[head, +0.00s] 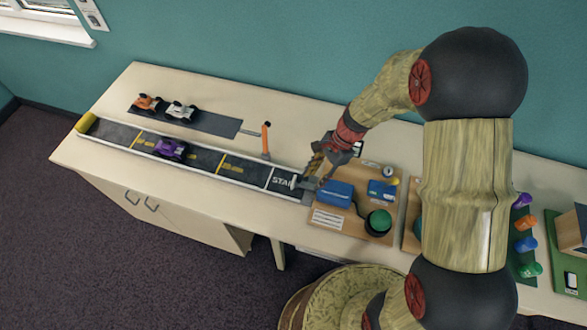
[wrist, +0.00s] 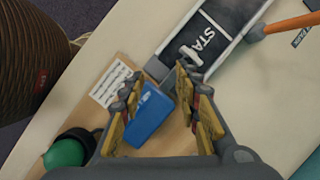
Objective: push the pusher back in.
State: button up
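The long track (head: 210,175) has a black lane, with START printed at its right end. What looks like the pusher, a small white crossbar (wrist: 190,56), stands at that end, beside the START lettering. It also shows in the head view as a small pale piece (head: 294,183). My gripper (head: 316,168) is above the board just right of the track's end. In the wrist view my gripper (wrist: 155,88) has its fingers apart and nothing between them. Its right finger looks close to the crossbar; I cannot tell whether they touch.
A purple car (head: 170,148) sits on the track. Orange (head: 148,103) and white (head: 181,112) cars stand on a dark strip behind. An orange post (head: 265,138) rises beside the track. A blue box (head: 335,193) and a green button (head: 379,220) are on the wooden board.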

aim_at(300, 179)
jog(key=shift+w+a+f+m+t+b, duration=0.2)
jog(key=shift+w+a+f+m, duration=0.45)
jog(key=shift+f, duration=0.4)
jog(key=shift+w+a+f+m+t+b, duration=0.15)
jog(key=shift+w+a+f+m, duration=0.55)
jog(key=shift+f, duration=0.35)
jog(key=shift+w+a+f+m+t+b, duration=0.2)
jog(key=shift+w+a+f+m, duration=0.3)
jog(key=shift+a+f+m, duration=0.4)
jog(key=shift+d+f, duration=0.1)
jog(key=shift+d, duration=0.1)
jog(key=shift+c, duration=1)
grip_shut()
